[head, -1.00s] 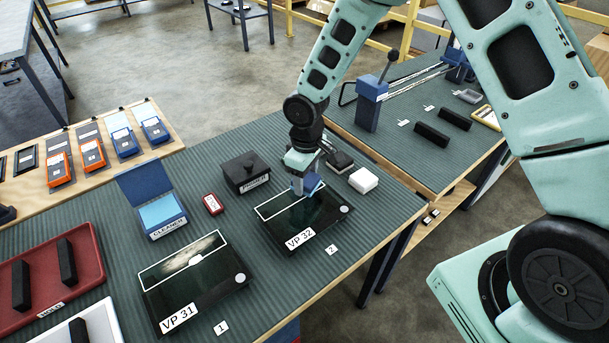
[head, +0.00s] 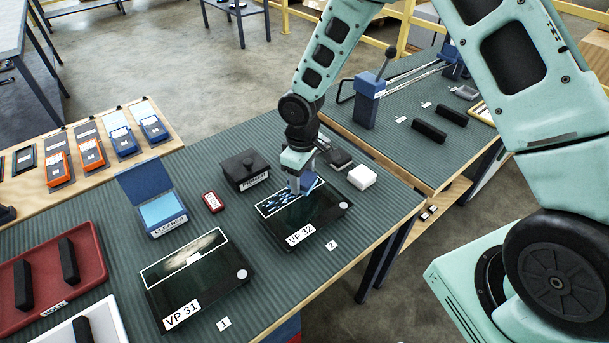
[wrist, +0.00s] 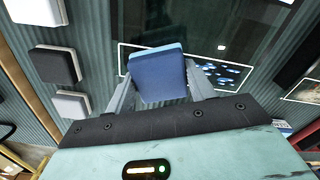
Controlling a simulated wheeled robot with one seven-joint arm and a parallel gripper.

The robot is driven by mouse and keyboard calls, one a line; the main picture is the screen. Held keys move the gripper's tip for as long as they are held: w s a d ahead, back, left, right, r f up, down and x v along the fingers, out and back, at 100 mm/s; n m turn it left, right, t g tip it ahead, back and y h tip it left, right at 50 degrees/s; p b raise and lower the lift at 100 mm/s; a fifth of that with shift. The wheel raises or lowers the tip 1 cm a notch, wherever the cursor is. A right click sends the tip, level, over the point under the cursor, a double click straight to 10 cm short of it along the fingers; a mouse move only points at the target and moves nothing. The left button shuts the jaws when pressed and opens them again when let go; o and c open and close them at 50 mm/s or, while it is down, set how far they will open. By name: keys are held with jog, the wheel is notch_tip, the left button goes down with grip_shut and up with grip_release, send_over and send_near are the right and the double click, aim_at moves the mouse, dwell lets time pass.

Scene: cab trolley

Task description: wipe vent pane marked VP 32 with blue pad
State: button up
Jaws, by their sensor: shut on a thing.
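The vent pane marked VP 32 (head: 310,218) is a dark panel lying on the green ribbed mat, with a white-outlined area at its far side. Blue and white streaks (head: 276,204) lie in the left part of that outline; they also show in the wrist view (wrist: 222,76). My gripper (head: 302,185) is over the outline's right part. It is shut on the blue pad (wrist: 158,76), held between both fingers in the wrist view. The pad is at or just above the pane; I cannot tell whether it touches. The pad and fingers hide part of the outline.
Pane VP 31 (head: 215,281), with a pale smear, lies to the left. The open CLEANER box (head: 167,225), a small red device (head: 213,202), the black lidded PRIMER box (head: 245,172) and a white block (head: 362,177) stand nearby. A red tray (head: 88,268) is far left.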

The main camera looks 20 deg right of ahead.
notch_tip(320, 180, up, 2)
jog(key=shift+w+d+r, duration=0.1)
jog(key=shift+d+r, duration=0.05)
notch_tip(320, 180, up, 5)
jog(key=p, duration=0.4)
jog(key=shift+r+p, duration=0.15)
jog(key=shift+p, duration=0.15)
